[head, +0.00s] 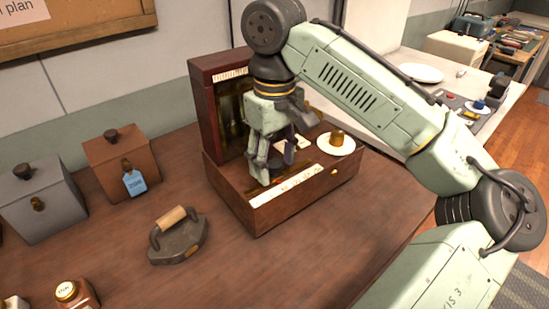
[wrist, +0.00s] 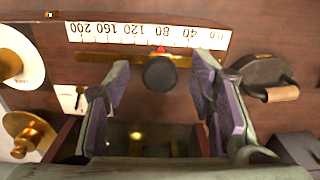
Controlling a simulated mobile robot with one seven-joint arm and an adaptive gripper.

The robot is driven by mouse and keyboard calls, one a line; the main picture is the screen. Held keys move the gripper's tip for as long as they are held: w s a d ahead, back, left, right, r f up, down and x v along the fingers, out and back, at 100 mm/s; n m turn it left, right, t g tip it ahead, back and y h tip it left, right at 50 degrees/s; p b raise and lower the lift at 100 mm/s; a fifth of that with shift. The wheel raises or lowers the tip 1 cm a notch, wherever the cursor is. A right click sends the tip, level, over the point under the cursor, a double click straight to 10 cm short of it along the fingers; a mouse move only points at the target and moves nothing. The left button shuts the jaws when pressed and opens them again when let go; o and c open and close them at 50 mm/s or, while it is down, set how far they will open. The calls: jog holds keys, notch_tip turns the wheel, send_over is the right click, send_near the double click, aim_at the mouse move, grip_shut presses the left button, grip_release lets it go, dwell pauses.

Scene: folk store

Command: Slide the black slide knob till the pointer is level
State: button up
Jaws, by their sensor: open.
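The black slide knob (wrist: 159,74) sits on a brass rail (wrist: 108,58) beside a white number scale (wrist: 150,36) in the wrist view. In the head view my gripper (head: 276,170) reaches down over the wooden scale box (head: 290,205). The upright case (head: 222,110) stands at the box's back; the pointer cannot be made out, and my arm covers part of this area.
A brass weight (head: 337,138) stands on a white pan (head: 322,147) at the box's right. A dark iron with a wooden handle (head: 178,240) lies left of the box. Brown (head: 122,165) and grey (head: 42,198) lidded boxes stand farther left.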

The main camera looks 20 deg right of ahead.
notch_tip(320, 180, up, 3)
jog(key=shift+f+p, duration=0.15)
jog(key=shift+p, duration=0.9)
jog(key=shift+r+b, duration=0.3)
jog(key=shift+r, duration=1.75)
jog(key=shift+s+f, duration=0.1)
